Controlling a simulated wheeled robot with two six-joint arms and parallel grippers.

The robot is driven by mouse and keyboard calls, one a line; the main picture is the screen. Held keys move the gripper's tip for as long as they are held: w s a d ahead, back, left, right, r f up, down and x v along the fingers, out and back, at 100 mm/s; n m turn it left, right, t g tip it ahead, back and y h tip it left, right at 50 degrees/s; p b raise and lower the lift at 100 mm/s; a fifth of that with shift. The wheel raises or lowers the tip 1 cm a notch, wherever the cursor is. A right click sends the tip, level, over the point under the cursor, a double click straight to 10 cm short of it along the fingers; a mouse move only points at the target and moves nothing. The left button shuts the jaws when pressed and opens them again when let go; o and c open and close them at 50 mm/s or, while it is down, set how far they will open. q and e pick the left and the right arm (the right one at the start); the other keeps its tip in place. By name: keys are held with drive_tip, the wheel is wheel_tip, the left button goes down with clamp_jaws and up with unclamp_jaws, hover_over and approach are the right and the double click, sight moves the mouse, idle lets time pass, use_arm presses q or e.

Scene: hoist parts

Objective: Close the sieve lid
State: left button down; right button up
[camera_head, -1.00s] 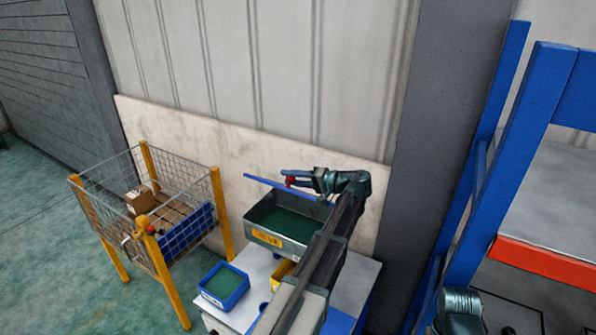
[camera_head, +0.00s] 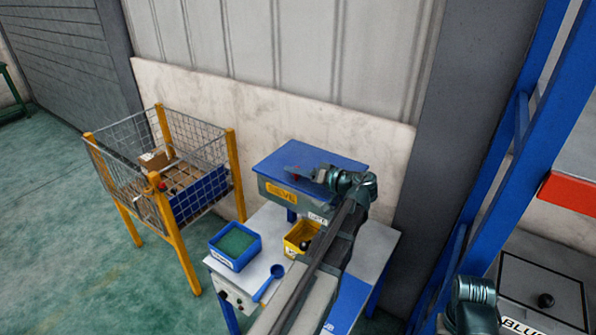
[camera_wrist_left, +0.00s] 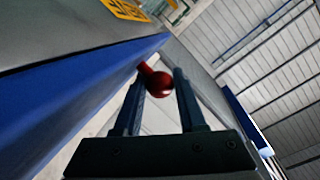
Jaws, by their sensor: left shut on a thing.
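The sieve is a grey box (camera_head: 275,208) with a yellow label, standing on the table in the head view. Its blue lid (camera_head: 300,151) lies about flat over the top and covers the inside. The lid also shows as a blue slab in the left wrist view (camera_wrist_left: 50,105), close against the grey box wall. My left gripper (camera_head: 300,174) is low at the lid in the head view. In the left wrist view its fingers (camera_wrist_left: 158,88) are shut on a red knob (camera_wrist_left: 158,84). Any small gap under the lid cannot be told. My right gripper is not in view.
A blue bin of green material (camera_head: 235,245), a blue scoop (camera_head: 268,284) and a yellow bin (camera_head: 298,240) sit on the table (camera_head: 375,243) before the sieve. A wire cage (camera_head: 205,150) with yellow posts stands left. A blue rack (camera_head: 520,130) stands right.

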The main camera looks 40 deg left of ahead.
use_arm(q)
drive_tip(key=shift+s+d+f, duration=0.1)
drive_tip(key=shift+f, duration=0.2)
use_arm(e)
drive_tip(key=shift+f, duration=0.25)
use_arm(q)
drive_tip(key=c, duration=0.8)
unclamp_jaws()
drive_tip(key=p+v, duration=0.2)
drive_tip(key=v, duration=1.1)
drive_tip(key=shift+d+r, duration=0.1)
drive_tip(key=shift+d, duration=0.3)
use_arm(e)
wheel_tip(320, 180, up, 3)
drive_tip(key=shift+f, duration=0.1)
